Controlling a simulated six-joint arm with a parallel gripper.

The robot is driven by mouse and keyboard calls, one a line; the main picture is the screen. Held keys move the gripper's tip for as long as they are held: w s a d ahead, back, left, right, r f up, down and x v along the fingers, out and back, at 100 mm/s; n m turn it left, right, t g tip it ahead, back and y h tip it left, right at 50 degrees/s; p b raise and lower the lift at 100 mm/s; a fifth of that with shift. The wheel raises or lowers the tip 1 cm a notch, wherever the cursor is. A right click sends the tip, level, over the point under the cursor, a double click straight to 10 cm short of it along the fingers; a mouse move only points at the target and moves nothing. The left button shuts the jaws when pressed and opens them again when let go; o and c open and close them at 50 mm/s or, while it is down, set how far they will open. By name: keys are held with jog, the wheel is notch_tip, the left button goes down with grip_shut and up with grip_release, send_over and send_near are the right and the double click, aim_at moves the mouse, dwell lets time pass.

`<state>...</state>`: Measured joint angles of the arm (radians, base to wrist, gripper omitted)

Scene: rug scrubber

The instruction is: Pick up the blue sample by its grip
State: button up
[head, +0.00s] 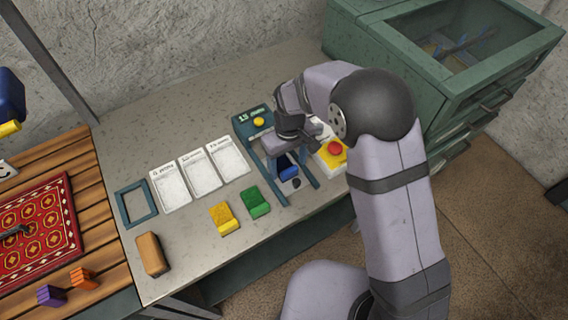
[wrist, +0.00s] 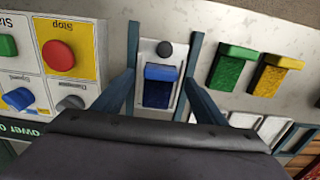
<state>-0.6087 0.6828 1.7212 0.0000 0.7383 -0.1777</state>
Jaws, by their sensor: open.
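The blue sample (head: 288,173) lies between the two rails of a teal frame (head: 310,181) on the bench. In the wrist view the blue sample (wrist: 158,92) shows a darker, rough pad with a lighter blue grip (wrist: 162,72) along one edge. It lies on a pale plate beside a round black knob (wrist: 165,49). My gripper (head: 282,148) is open and empty, just behind and above the sample in the head view. It hides part of the frame there.
A green sample (head: 255,202) and a yellow sample (head: 224,218) lie left of the frame. A control panel with a red stop button (head: 334,148) stands close on the right. White cards (head: 202,172), a tan block (head: 152,254) and a patterned rug (head: 35,235) are farther left.

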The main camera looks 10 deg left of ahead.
aim_at(288, 168)
jog(key=shift+f, duration=1.05)
jog(key=shift+c, duration=0.3)
jog(key=c, duration=1.2)
jog(key=shift+o, duration=0.2)
notch_tip(288, 168, up, 10)
jog(key=b, duration=0.2)
jog(key=shift+b, duration=0.35)
